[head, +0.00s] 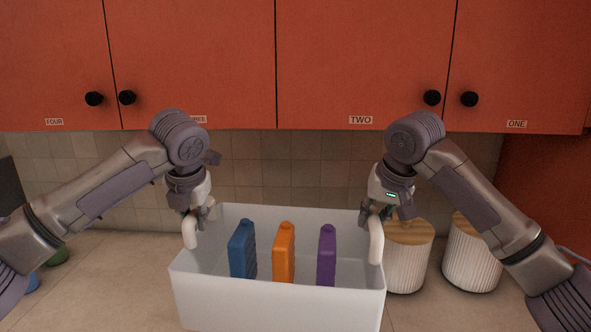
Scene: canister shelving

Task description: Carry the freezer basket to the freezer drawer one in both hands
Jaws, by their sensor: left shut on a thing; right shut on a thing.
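The freezer basket (278,300) is a white open bin in the lower middle of the head view. It has a white upright handle at its left side (190,230) and another at its right side (376,240). Blue (242,250), orange (284,252) and purple (326,256) bottles stand upright inside it. My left gripper (198,214) is shut on the left handle. My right gripper (374,212) is shut on the right handle. The basket's underside is out of view, so I cannot tell whether it touches the counter. No freezer drawer is visible.
Orange-red cabinets (350,60) labelled ONE to FOUR hang above the tiled wall. Two ribbed white canisters with wooden lids (407,262) (472,262) stand close to the basket's right. Bare counter (120,280) shows left of the basket.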

